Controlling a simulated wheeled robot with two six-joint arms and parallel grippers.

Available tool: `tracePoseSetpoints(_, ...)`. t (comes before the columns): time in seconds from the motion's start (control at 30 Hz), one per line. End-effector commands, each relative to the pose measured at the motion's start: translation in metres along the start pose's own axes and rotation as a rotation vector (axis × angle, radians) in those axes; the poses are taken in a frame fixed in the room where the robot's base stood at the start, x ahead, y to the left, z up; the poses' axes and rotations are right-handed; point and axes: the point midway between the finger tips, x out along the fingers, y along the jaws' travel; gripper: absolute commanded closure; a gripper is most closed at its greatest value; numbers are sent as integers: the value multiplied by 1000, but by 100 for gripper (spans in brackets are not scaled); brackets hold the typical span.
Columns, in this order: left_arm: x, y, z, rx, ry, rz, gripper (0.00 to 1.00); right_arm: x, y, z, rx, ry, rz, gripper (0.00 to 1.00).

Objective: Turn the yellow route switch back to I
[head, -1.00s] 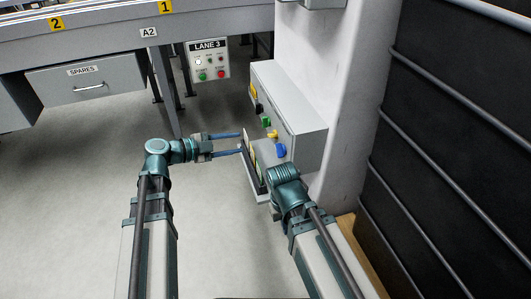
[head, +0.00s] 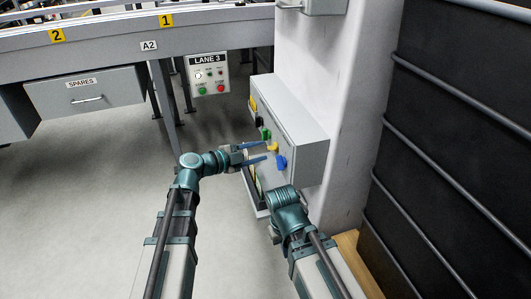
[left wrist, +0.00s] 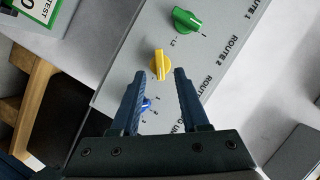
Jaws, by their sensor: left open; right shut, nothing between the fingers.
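The yellow route switch (head: 272,147) is a knob on the front of a grey wall box (head: 300,125), between a green knob (head: 265,133) and a blue knob (head: 282,162). My left gripper (head: 264,151) is open, its fingertips close to the yellow switch. In the left wrist view the yellow switch (left wrist: 160,62) sits just beyond and between the open fingertips (left wrist: 159,74). Its white pointer line faces down toward the gripper; I cannot read its position marks. My right wrist shows below the box in the head view, but its gripper fingers are hidden.
In the left wrist view the green knob (left wrist: 187,18) is above right, and the blue knob (left wrist: 146,104) is partly hidden by the left finger. A LANE 3 button panel (head: 209,74) hangs behind. A black ribbed wall (head: 455,130) stands right. Floor at left is clear.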

Motion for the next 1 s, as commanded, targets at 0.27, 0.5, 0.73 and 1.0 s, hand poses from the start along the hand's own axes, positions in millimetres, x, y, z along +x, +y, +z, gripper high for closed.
tracePoseSetpoints(0.27, 29, 0, 0, 0, 0, 1, 55, 7, -1, 0, 0, 0, 0, 100)
tracePoseSetpoints(0.5, 32, 0, 0, 0, -1, 0, 55, 7, -1, 0, 0, 0, 0, 100)
tracePoseSetpoints(0.73, 32, 0, 0, 0, -1, 0, 73, 7, -1, 0, 0, 0, 0, 100)
tracePoseSetpoints(1.0, 31, 0, 0, 0, 0, 1, 100, 7, -1, 0, 0, 0, 0, 100)
